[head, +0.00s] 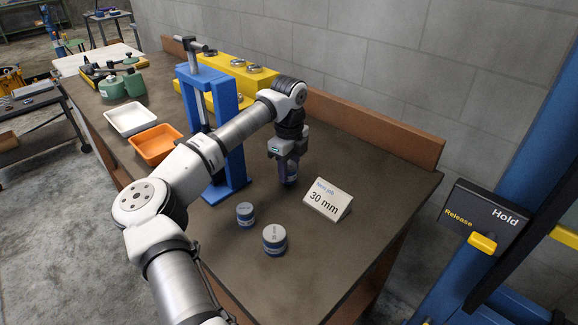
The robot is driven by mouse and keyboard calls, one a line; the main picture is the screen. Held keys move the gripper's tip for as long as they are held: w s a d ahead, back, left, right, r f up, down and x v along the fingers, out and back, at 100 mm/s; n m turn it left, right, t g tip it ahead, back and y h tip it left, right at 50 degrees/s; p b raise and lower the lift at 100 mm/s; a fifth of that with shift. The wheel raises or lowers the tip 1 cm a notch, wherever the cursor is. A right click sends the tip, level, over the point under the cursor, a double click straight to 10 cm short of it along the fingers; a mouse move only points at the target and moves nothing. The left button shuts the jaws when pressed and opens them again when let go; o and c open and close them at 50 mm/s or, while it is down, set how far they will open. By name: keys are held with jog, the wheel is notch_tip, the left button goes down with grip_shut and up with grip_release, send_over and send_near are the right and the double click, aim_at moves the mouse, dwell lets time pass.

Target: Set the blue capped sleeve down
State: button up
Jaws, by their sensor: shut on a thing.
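My gripper (289,163) points down over the workbench, to the left of and behind the sign card. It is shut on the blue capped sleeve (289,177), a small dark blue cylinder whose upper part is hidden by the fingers. I cannot tell whether the sleeve's bottom touches the bench top. Two other short grey-and-blue capped cylinders stand upright on the bench nearer the camera: a smaller one (245,214) and a larger one (274,240) marked with text too small to read surely.
A card reading "Next job 30 mm" (327,199) stands right of my gripper. A blue press frame (236,165) stands left, with a yellow rack (238,77) behind. White (131,118) and orange (156,145) trays lie further left. Bare bench (350,245) lies at front right.

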aim_at(289, 165)
jog(key=shift+f, duration=0.2)
jog(key=shift+f, duration=0.1)
jog(key=o, duration=1.2)
notch_tip(289, 165, up, 12)
jog(key=b, duration=0.2)
